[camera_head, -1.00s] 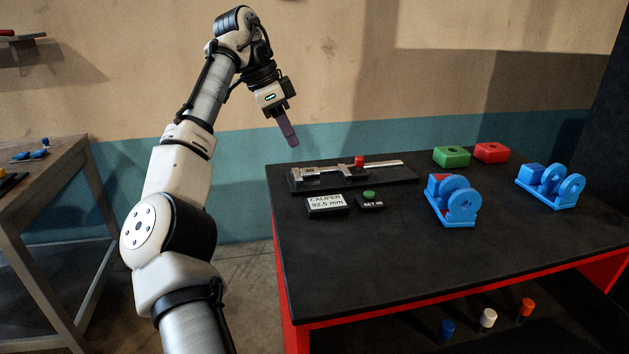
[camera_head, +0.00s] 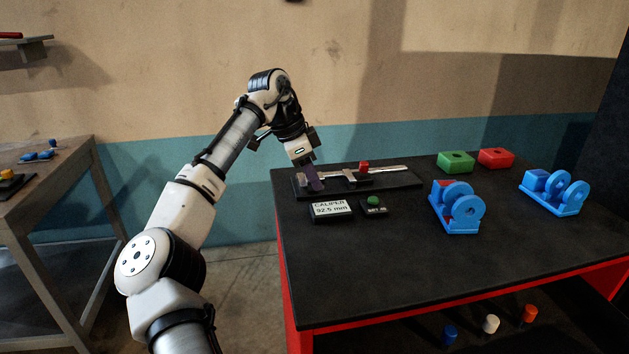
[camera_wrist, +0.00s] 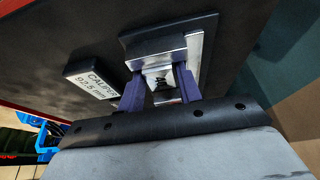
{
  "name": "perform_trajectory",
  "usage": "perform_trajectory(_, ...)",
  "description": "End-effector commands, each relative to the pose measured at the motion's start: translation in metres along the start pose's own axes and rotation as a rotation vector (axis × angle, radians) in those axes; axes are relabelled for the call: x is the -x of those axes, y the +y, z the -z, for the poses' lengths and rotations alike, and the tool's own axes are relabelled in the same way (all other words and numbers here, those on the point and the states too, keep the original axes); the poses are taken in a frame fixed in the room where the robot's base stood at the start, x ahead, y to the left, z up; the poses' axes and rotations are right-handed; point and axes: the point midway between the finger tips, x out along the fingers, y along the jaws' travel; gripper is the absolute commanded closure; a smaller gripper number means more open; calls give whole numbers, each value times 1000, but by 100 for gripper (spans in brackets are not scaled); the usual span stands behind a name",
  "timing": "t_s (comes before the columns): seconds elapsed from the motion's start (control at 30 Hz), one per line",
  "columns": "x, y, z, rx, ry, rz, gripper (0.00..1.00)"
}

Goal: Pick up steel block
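A bright steel block (camera_wrist: 160,47) shows in the wrist view at the end of the caliper's black base (camera_wrist: 126,42), beyond and between my fingertips. In the head view my fingers partly cover that end of the caliper (camera_head: 380,171), on the left rear of the black table. My gripper (camera_head: 316,187) points down there. Its two purple fingers stand apart in the wrist view (camera_wrist: 160,73), with metal showing in the gap. I cannot tell whether either finger touches the block.
A caliper display (camera_head: 331,210) and a box with a green button (camera_head: 373,203) stand in front of the caliper. Blue fixtures (camera_head: 457,208) (camera_head: 553,193), a green block (camera_head: 456,162) and a red block (camera_head: 496,158) are to the right. The table's front middle is clear.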

Motion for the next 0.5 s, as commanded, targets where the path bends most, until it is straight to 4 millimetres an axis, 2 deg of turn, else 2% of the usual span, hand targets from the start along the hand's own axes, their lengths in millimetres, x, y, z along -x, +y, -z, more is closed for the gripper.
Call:
perform_trajectory(0.03, 0, 0, 0, 0, 0, 0, 65)
perform_trajectory(0.3, 0, 0, 0, 0, 0, 0, 100)
perform_trajectory(0.5, 1, 0, 1, -1, 0, 1, 100)
